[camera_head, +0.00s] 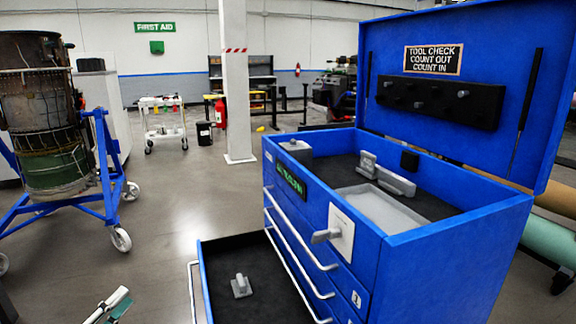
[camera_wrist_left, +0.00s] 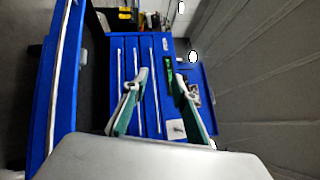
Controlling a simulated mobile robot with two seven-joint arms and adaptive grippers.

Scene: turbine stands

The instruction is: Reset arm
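My left gripper (camera_head: 118,300) shows at the bottom left edge of the head view, apart from the blue tool chest (camera_head: 440,258). In the left wrist view my left gripper (camera_wrist_left: 160,84) has its two fingers spread, with nothing between them. Behind the fingers the chest's drawer fronts and handles (camera_wrist_left: 136,65) show, turned sideways. My right gripper is in neither view.
The chest's lid (camera_head: 385,30) is up, and its bottom drawer (camera_head: 268,305) is pulled out with a small grey part (camera_head: 241,286) inside. A grey tray (camera_head: 380,208) lies in the chest top. A turbine stand (camera_head: 105,165) is at left. Clear floor (camera_head: 190,190) lies between.

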